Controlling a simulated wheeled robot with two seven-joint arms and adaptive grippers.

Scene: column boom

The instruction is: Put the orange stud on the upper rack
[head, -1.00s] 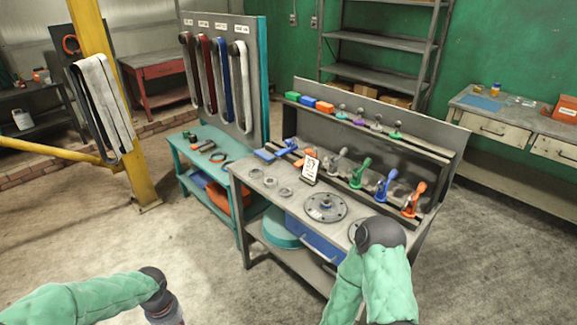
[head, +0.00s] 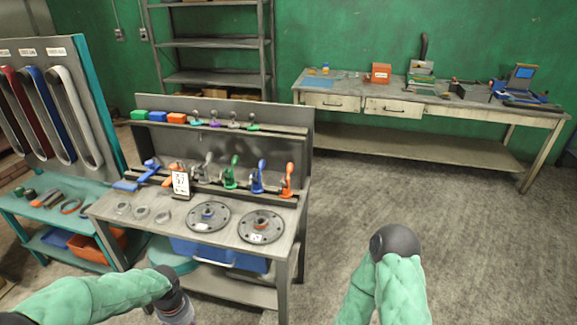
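The grey workbench (head: 107,209) carries a stepped rack. The upper rack (head: 290,130) is a rail holding several small studs, among them a purple one (head: 214,122) and a green one (head: 253,125); I see no clearly orange stud there. Two dark round plates lie on the benchtop, the left (head: 192,219) with a bluish centre, the right (head: 247,233) with a small centre piece whose colour I cannot tell for sure. I cannot pick out the orange stud with certainty.
Coloured clamps, including an orange one (head: 287,181), stand along the lower rail. A teal bench (head: 20,206) adjoins on the left. A long workbench (head: 445,108) lines the back wall. Floor at right is clear.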

